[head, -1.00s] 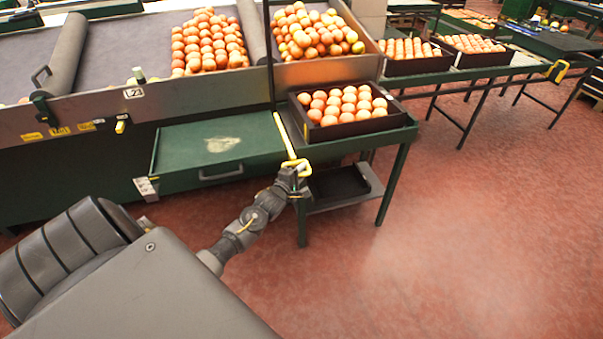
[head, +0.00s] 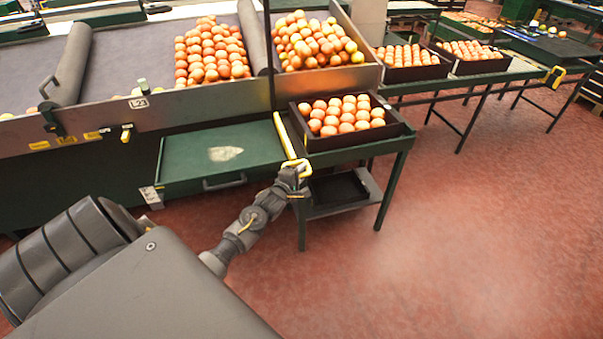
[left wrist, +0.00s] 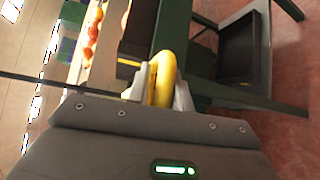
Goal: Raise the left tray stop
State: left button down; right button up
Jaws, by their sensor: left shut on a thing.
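The left tray stop is a yellow bar (head: 283,134) with a looped handle at its near end, at the left edge of the green stand that holds a black tray of oranges (head: 349,128). My left gripper (head: 295,171) is at the handle loop, at the stand's front left corner. In the left wrist view the yellow handle (left wrist: 166,75) sits between the pale fingers of my left gripper (left wrist: 160,88), which is shut on it. The bar slopes up and away from the handle. My right gripper is not in view.
A green drawer-like shelf (head: 185,160) is left of the stand. An empty black tray (head: 338,188) lies on the stand's lower shelf. Oranges are heaped in the bins behind. Red floor (head: 450,230) to the right is clear.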

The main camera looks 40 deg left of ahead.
pick_arm(q)
jog(key=c, duration=1.4)
grip_release()
jog(key=shift+d, duration=0.1)
jog(key=shift+o, duration=0.2)
